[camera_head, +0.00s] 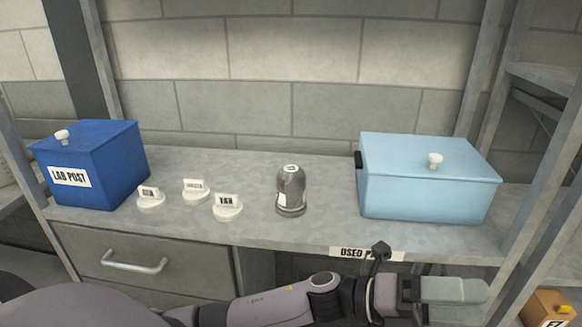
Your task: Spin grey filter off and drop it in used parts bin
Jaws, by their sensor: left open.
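The grey filter (291,188), a dark domed cylinder with a white label, stands upright on the grey counter (320,222) near its middle. My left arm crosses the bottom of the view, and its open gripper (462,304) is at the lower right, in front of and below the counter edge. It is apart from the filter, and its lower part is cut off by the frame. A label (347,252) reading "USED P..." is on the counter's front edge, partly covered by a dark part of my arm. No used parts bin can be clearly made out. My right gripper is out of view.
A blue box (115,165) marked "LAB POST" stands at the left, a light blue lidded box (430,200) at the right. Three small white labelled pieces (228,208) sit left of the filter. Shelf uprights flank the counter. An orange box (541,312) is at the lower right.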

